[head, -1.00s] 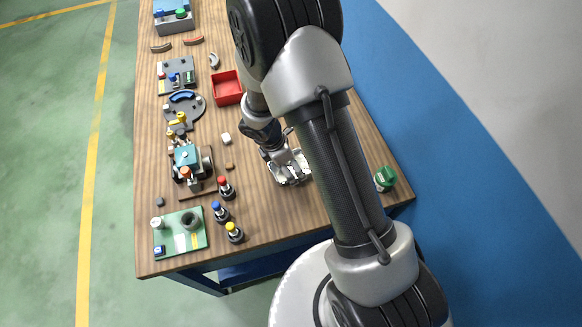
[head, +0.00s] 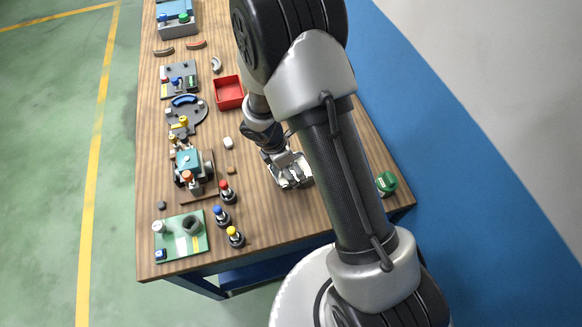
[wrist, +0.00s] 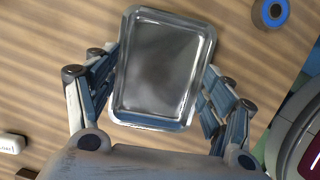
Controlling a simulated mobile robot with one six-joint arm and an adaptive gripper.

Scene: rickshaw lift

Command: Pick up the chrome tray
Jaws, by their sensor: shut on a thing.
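The chrome tray (wrist: 158,65) is a shiny rectangular tray with rounded corners and a raised rim. In the wrist view it lies between the two fingers of my gripper (wrist: 160,75). The left finger meets its left side and the right finger its right side, so the gripper is shut on it. In the head view my gripper (head: 289,172) is low over the right part of the wooden table, and the tray is largely hidden by the fingers. I cannot tell whether the tray touches the table or is just above it.
The wooden table (head: 262,225) has a red bin (head: 228,92) behind my gripper. A teal-topped device (head: 187,160), red, blue and yellow-topped pegs and a green board (head: 176,243) stand to the left. A green round item (head: 386,182) is near the right edge.

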